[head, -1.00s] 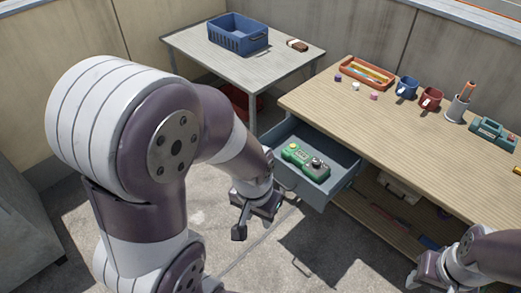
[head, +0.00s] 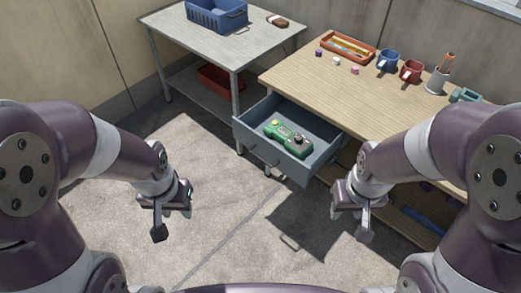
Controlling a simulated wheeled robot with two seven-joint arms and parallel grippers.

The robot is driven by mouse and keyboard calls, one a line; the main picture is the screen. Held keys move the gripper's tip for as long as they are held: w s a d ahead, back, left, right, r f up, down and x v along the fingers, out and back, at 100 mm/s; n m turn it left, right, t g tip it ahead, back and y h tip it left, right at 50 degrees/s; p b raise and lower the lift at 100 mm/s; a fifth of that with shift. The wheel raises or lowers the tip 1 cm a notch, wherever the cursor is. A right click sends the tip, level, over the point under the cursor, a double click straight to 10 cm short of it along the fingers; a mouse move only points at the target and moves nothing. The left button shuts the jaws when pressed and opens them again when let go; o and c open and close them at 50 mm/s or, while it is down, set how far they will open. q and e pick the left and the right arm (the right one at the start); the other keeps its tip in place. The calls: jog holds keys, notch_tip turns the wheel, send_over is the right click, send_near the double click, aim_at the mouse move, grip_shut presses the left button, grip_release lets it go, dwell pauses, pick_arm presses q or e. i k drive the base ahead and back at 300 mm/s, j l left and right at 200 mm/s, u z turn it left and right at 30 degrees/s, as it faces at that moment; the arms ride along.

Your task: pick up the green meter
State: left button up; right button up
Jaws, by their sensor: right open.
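The green meter (head: 287,138) lies in the open grey-blue drawer (head: 317,165) under the front left end of the wooden workbench (head: 345,97). It has a yellow-green knob at its left end and dark parts towards its right end. My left gripper (head: 173,222) is open and empty above the floor, to the left of the drawer and nearer to me. My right gripper (head: 350,222) is open and empty in front of the workbench, to the right of the drawer and nearer to me. Neither gripper touches the meter.
An orange tray (head: 347,47), a blue mug (head: 387,60), a red mug (head: 411,70) and a pen holder (head: 437,81) stand on the workbench. A grey table (head: 200,45) at the back left bears a blue crate (head: 216,15). A red bin (head: 220,80) sits below. Open floor lies ahead.

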aim_at(281, 132)
jog(key=i+l, duration=0.65)
jog(key=i+l+u, duration=0.1)
jog(key=u, duration=0.35)
jog(key=i+l+u, duration=0.15)
jog(key=u, duration=0.3)
jog(key=l+u, duration=0.25)
jog(key=u, duration=0.2)
jog(key=i+l+u, duration=0.1)
jog(key=l+u, duration=0.15)
jog(key=u, duration=0.25)
